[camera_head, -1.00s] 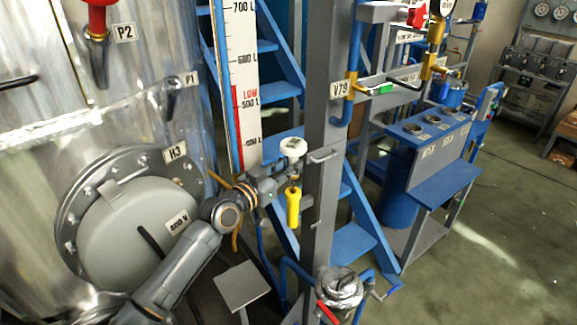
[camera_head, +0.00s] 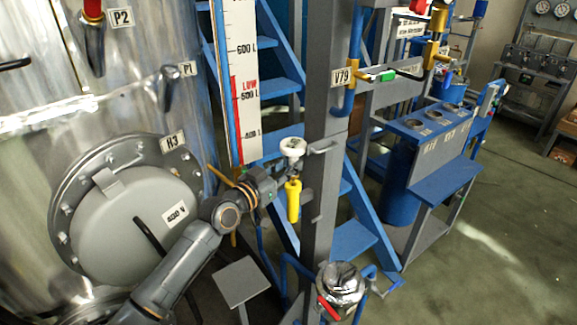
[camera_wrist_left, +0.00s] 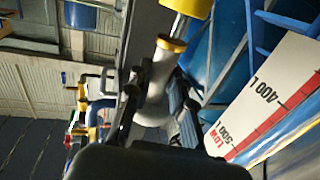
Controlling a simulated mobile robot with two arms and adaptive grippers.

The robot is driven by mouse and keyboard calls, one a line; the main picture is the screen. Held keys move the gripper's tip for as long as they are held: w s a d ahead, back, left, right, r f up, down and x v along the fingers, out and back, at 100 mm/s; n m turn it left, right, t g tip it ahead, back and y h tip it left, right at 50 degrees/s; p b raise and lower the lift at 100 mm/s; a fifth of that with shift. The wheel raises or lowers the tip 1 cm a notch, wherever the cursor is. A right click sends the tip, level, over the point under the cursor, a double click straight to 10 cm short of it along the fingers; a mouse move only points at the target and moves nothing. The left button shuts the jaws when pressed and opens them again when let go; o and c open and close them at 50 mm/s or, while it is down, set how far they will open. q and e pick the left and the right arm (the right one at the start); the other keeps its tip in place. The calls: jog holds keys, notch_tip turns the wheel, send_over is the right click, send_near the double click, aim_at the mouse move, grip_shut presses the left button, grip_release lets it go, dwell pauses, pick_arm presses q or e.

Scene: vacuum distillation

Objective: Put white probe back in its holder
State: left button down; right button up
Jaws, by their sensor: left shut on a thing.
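The white probe (camera_head: 293,147) is upright in the head view, its round white top beside the grey post. My left gripper (camera_head: 280,181) is shut on the probe below that top. In the left wrist view the probe's pale body (camera_wrist_left: 158,75) has a yellow ring, and a short metal section leads to a yellow part. This yellow sleeve-like part (camera_head: 293,201), likely the holder, hangs directly below the probe beside the post and also shows in the wrist view (camera_wrist_left: 190,7). The probe is in line with it; how deep its tip sits is hidden. My right gripper is not in view.
The grey post (camera_head: 318,200) with small side brackets (camera_head: 323,149) stands just right of the probe. A steel tank (camera_head: 120,110) with a round hatch is at the left. Blue stairs (camera_head: 352,238) and a level scale (camera_head: 244,90) are behind. Open floor lies at the right.

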pick_arm(q)
jog(key=shift+f+b, duration=1.15)
jog(key=shift+f, duration=0.05)
jog(key=c, duration=1.1)
grip_release()
jog(key=v, duration=0.7)
jog(key=shift+s+a, duration=0.25)
jog(key=shift+s, duration=0.1)
jog(key=shift+r, duration=0.1)
